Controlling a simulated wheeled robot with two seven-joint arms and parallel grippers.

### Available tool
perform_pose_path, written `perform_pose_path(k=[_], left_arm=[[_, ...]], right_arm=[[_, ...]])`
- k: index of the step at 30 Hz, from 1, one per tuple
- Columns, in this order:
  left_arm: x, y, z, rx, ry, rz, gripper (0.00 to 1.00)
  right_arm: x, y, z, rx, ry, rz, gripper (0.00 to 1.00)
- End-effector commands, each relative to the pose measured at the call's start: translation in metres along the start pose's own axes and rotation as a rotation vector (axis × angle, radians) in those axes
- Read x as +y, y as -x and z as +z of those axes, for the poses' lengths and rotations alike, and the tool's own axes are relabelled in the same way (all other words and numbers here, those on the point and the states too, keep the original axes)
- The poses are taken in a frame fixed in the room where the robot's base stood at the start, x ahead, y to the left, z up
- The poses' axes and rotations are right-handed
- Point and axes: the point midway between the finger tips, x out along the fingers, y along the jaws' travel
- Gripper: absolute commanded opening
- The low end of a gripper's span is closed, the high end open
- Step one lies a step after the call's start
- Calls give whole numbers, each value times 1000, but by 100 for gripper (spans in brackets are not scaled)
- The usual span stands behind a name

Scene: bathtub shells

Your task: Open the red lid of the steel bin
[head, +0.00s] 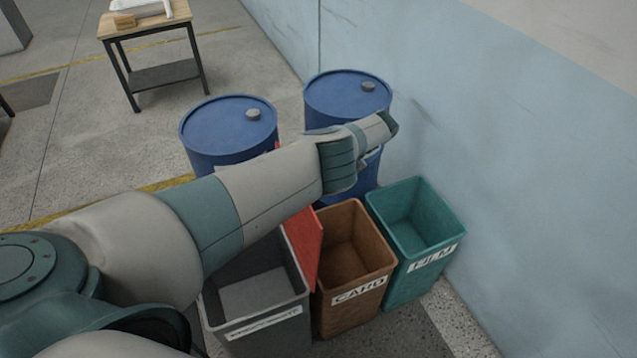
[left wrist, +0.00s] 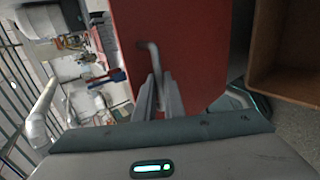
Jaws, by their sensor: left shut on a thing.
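The steel bin (head: 255,335) is the grey one at the bottom middle of the head view, with a white label whose text I cannot read. Its mouth is uncovered and I see into it. The red lid (head: 304,248) stands raised along the bin's right side, partly hidden by my left arm. In the left wrist view the lid (left wrist: 195,40) fills the middle, with a bent metal handle (left wrist: 152,55). My left gripper (left wrist: 160,98) is shut on this handle. My right gripper is not in view.
A brown CARD bin (head: 378,288) and a green FILM bin (head: 428,272) stand open right of the steel bin. Two blue drums (head: 228,120) (head: 345,92) stand behind. A blue-grey wall (head: 500,160) closes the right side. A table (head: 150,24) stands at the back left.

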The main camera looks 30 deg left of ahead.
Motion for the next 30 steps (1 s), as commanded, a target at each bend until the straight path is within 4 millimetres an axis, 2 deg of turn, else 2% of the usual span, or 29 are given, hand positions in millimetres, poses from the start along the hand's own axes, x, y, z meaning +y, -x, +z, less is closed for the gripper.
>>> perform_pose_path(k=[1, 8, 13, 14, 15, 16, 30], left_arm=[[-6, -8, -4, 9, -7, 3, 0], [-5, -9, -4, 10, -7, 8, 0], [-4, -9, -3, 10, -6, 8, 0], [-4, -9, -3, 10, -6, 8, 14], [-4, -10, -3, 10, -6, 8, 23], [-4, -9, -3, 10, -6, 9, 28], [0, -6, 0, 4, 0, 12, 28]], right_arm=[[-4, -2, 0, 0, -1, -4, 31], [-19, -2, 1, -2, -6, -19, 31], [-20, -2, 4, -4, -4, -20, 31], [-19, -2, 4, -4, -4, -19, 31], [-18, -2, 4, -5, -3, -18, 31], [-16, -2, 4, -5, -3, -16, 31], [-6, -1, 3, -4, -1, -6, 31]])
